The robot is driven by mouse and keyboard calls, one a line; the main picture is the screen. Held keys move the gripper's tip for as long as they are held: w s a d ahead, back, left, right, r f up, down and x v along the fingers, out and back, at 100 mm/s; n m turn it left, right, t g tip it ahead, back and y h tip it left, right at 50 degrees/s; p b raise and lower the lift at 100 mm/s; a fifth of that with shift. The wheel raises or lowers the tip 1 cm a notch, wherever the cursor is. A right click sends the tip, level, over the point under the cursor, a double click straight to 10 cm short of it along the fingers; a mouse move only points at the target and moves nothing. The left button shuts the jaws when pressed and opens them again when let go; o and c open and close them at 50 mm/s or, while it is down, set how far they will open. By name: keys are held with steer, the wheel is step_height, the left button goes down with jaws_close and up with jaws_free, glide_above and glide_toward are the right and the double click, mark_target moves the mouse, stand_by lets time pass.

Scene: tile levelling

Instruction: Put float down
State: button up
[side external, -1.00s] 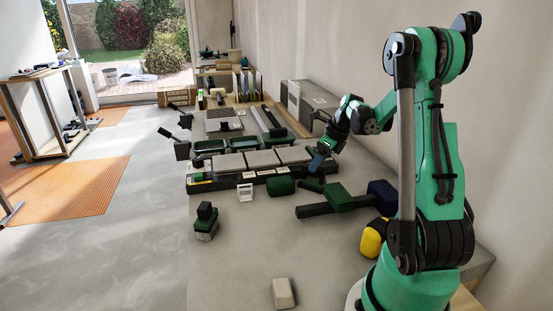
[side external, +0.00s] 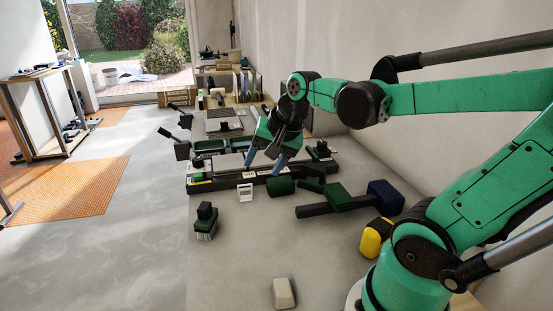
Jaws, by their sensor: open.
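My gripper (side external: 265,166) is open, its two blue fingers pointing down over the middle of the tile row. The space between the fingers shows no clear held object. The grey tiles (side external: 225,163) lie in a row on a long black-edged board (side external: 218,185); my gripper hides part of them. A small dark object (side external: 320,150) sits at the right end of the board, to the right of my gripper. I cannot tell for certain which object is the float.
In front of the board are a white bracket (side external: 245,193), a green block (side external: 281,186), a green-headed mallet (side external: 340,197), a brush (side external: 206,222), a yellow object (side external: 374,239) and a pale block (side external: 284,292). Green trays (side external: 210,146) stand behind.

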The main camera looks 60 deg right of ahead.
steer(key=s+a+f+n+t, duration=0.1)
steer(key=a+n, duration=0.7)
steer(key=n, duration=0.4)
steer(key=shift+s+a+f+t+y, duration=0.25)
steer(key=shift+s+a+t+y, duration=0.05)
steer(key=shift+s+a+y, duration=0.1)
